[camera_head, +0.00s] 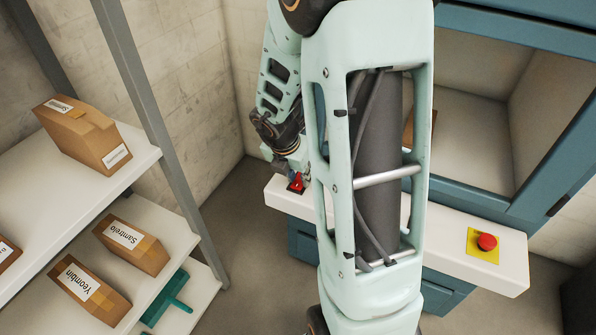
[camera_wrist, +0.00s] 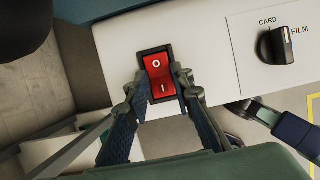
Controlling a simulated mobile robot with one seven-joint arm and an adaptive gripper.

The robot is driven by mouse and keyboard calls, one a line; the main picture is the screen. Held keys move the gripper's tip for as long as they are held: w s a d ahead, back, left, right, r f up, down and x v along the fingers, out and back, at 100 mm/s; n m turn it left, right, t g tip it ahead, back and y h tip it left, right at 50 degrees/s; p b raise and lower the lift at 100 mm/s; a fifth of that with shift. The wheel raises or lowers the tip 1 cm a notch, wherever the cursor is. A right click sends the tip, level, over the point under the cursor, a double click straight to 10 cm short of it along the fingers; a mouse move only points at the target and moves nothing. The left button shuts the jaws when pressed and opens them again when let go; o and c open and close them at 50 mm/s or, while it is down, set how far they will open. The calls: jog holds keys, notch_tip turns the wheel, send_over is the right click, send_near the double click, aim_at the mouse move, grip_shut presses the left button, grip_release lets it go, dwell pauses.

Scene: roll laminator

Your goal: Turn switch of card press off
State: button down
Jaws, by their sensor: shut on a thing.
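The switch of the card press is a red rocker in a black frame, marked O and I, and it shows in the wrist view (camera_wrist: 159,67) on the white front panel (camera_wrist: 195,45). My gripper (camera_wrist: 158,90) is at this switch, with one fingertip on each side of it, shut on it. The lower edge of the switch lies between the fingers. In the head view the switch shows as a small red spot (camera_head: 296,184) at the left end of the white panel, with my gripper (camera_head: 295,174) over it. I cannot tell which side of the rocker is pressed in.
A black CARD/FILM knob (camera_wrist: 277,46) sits right of the switch. A red emergency button (camera_head: 487,242) on a yellow plate is at the panel's right end. Shelves with cardboard boxes (camera_head: 84,138) stand at the left. My arm and column hide the panel's middle.

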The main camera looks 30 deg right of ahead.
aim_at(296, 187)
jog(key=shift+w+d+r+g+y+p, duration=0.25)
jog(key=shift+r+g+y+p, duration=0.25)
jog(key=shift+p, duration=4.15)
jog(key=shift+f+y+p, duration=0.3)
jog(key=shift+p, duration=0.7)
jog(key=shift+f, duration=0.1)
jog(key=c, duration=1.7)
grip_release()
jog(key=r, duration=0.4)
jog(key=s+a+r, duration=0.1)
jog(key=r, duration=0.6)
jog(key=shift+s+a+r, duration=0.2)
jog(key=shift+a+r, duration=0.15)
jog(key=shift+r, duration=0.05)
